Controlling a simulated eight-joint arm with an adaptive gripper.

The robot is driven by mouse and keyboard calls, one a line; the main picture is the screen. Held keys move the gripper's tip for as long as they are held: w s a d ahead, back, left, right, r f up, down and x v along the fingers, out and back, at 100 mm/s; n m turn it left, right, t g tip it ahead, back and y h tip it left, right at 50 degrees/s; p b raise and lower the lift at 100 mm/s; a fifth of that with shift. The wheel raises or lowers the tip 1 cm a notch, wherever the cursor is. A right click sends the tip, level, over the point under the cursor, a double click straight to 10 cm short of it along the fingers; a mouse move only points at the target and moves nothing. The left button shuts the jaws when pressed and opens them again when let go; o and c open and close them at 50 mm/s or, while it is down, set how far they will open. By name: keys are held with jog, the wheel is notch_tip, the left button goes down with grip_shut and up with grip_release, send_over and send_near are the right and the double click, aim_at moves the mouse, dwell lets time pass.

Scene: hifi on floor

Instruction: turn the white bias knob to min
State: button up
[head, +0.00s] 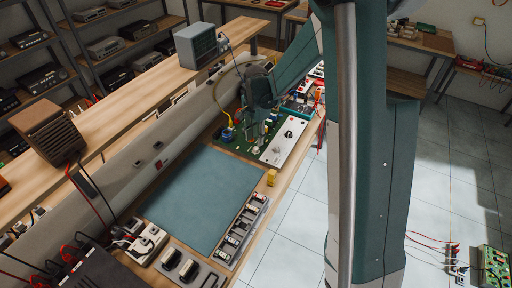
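A pale panel (286,141) lies on the far part of the bench, beside a green circuit board (237,134). A dark knob (288,134) stands on the panel. A small whitish knob-like part (255,150) sits near the panel's near left edge; I cannot tell surely whether it is the white bias knob. No pointer or min mark is readable. My gripper (259,122) is small and dark against the board, over the board beside the panel. Its fingertips are hard to make out, so contact and opening cannot be told.
A bare blue-grey mat (203,199) covers the middle of the bench. A tray of cylindrical parts (240,232) and a yellow block (271,177) lie near the front edge. A grey monitor (199,45) stands on the raised shelf.

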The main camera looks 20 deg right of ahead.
aim_at(256, 148)
jog(key=shift+f, duration=3.05)
jog(key=shift+c, duration=0.2)
jog(key=c, duration=0.9)
